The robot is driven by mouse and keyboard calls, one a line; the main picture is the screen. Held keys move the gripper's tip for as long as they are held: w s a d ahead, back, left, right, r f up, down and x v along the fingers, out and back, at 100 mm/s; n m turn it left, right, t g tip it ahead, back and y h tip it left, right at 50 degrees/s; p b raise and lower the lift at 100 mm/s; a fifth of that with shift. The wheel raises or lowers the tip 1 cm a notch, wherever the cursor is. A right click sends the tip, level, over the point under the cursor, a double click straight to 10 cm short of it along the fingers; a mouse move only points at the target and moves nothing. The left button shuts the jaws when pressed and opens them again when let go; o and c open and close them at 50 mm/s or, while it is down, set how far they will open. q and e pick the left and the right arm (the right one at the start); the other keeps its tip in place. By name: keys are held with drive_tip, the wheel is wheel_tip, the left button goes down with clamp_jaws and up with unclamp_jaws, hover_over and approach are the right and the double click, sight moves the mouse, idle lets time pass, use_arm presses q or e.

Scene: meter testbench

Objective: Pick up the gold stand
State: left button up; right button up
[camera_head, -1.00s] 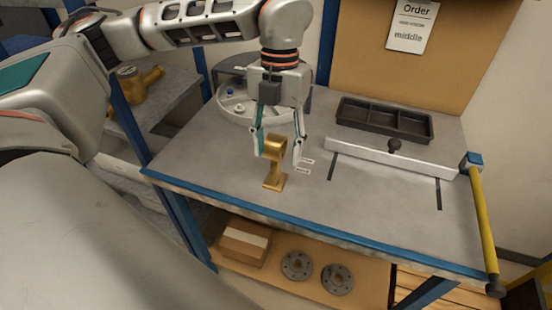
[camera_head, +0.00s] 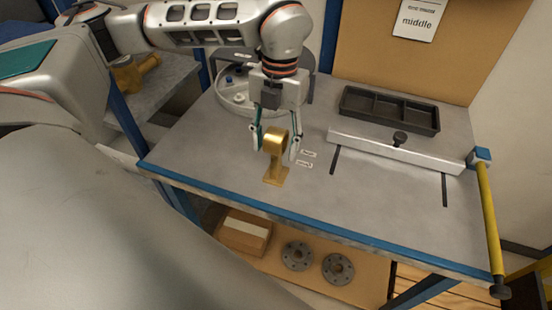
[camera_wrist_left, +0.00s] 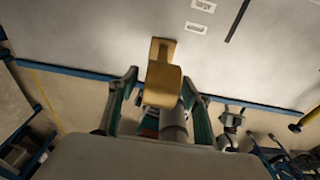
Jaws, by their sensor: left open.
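The gold stand (camera_head: 277,160) stands upright on the grey bench, with a flat foot, a post and a ring-like head. My left gripper (camera_head: 273,155) is open and points down at the stand. Its fingers are on either side of the stand's head in the head view. In the left wrist view the stand (camera_wrist_left: 162,80) also shows between the two open fingers (camera_wrist_left: 160,110), with a gap on each side. I cannot tell how far the head reaches between the fingertips.
A round white tray (camera_head: 224,97) with small parts is behind my left gripper. A black divided tray (camera_head: 389,109) and a white rail (camera_head: 385,149) with a black knob are at right. Two small labels lie beside the stand. The front of the bench (camera_head: 360,215) is clear.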

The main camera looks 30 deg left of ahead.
use_arm(q)
drive_tip(key=shift+s+f, duration=0.15)
drive_tip(key=shift+f, duration=0.9)
clamp_jaws()
